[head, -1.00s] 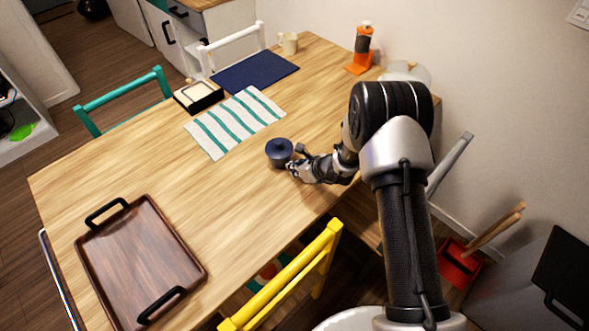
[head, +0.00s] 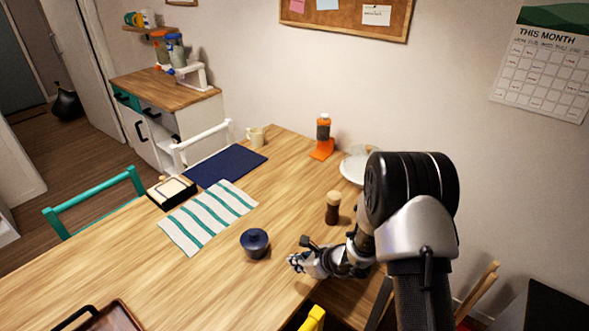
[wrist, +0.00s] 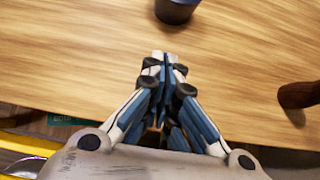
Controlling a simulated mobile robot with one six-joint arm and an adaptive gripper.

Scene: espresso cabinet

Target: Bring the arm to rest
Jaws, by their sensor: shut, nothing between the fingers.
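My gripper (head: 297,262) is over the near right edge of the wooden table (head: 225,290) in the head view. In the wrist view my gripper (wrist: 163,62) has its fingers together, with nothing between them. The pot also shows at the top of the wrist view (wrist: 176,10).
A dark brown jar (head: 332,208) stands beyond my gripper; white plates (head: 354,168) and an orange-based bottle (head: 322,140) are farther back. A striped cloth (head: 208,216), a blue mat (head: 225,166) and a tray (head: 103,317) lie left. A yellow chair (head: 313,319) is at the near edge.

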